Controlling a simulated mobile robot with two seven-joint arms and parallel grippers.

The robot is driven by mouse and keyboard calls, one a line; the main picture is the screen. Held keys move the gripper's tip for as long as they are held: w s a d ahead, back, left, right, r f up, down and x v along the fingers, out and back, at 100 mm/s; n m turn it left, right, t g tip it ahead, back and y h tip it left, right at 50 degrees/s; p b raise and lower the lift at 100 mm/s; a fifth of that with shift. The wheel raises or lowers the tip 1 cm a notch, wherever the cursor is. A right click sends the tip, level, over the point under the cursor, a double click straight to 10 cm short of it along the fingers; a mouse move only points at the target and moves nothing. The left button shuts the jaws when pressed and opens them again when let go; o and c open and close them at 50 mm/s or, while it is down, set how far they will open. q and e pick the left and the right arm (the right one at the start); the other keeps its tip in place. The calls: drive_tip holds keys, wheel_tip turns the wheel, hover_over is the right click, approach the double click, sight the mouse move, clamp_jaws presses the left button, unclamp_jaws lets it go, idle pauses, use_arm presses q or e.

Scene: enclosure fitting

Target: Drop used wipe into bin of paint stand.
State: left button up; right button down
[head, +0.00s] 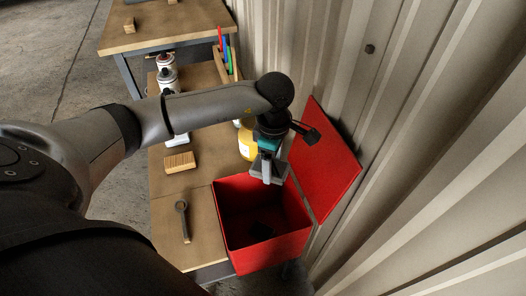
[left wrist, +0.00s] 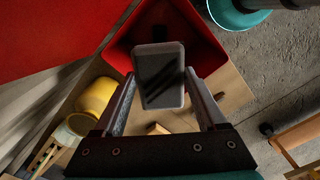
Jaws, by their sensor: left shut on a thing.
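The red bin (head: 262,254) stands open at the front end of the wooden stand, its red lid (head: 325,160) tilted back against the wall side. My left gripper (head: 270,176) is above the back part of the bin opening, pointing down. It is shut on a flat grey piece, the used wipe (head: 283,171). In the left wrist view the wipe (left wrist: 160,78) is a dark slab with a paler rim between the two fingertips (left wrist: 160,80), with the red bin (left wrist: 122,48) behind it. A small dark patch lies on the bin floor. My right gripper is not in view.
Coloured markers (head: 227,52) stand farther back. The corrugated wall (head: 400,130) runs close along the right.

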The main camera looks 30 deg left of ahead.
use_arm(q)
drive_tip(key=n, duration=0.1)
drive_tip(key=a+n, duration=0.1)
drive_tip(key=n, duration=0.2)
drive_tip(key=shift+w+a+r+p, duration=0.15)
drive_tip(key=shift+a+p, duration=0.1)
drive_tip(key=shift+p, duration=0.15)
drive_tip(key=n, duration=0.2)
drive_tip(key=a+n, duration=0.1)
drive_tip(key=n, duration=0.1)
drive_tip(key=shift+w+a+n+p, duration=0.1)
drive_tip(key=shift+a+n+p, duration=0.1)
drive_tip(key=shift+n+p, duration=0.15)
wheel_tip(320, 180, down, 6)
drive_tip(key=b, duration=0.4)
drive_tip(key=shift+b, duration=0.35)
drive_tip(key=o, duration=1.3)
drive_tip(key=shift+c, duration=0.2)
wheel_tip(320, 180, up, 15)
drive_tip(key=p, duration=0.1)
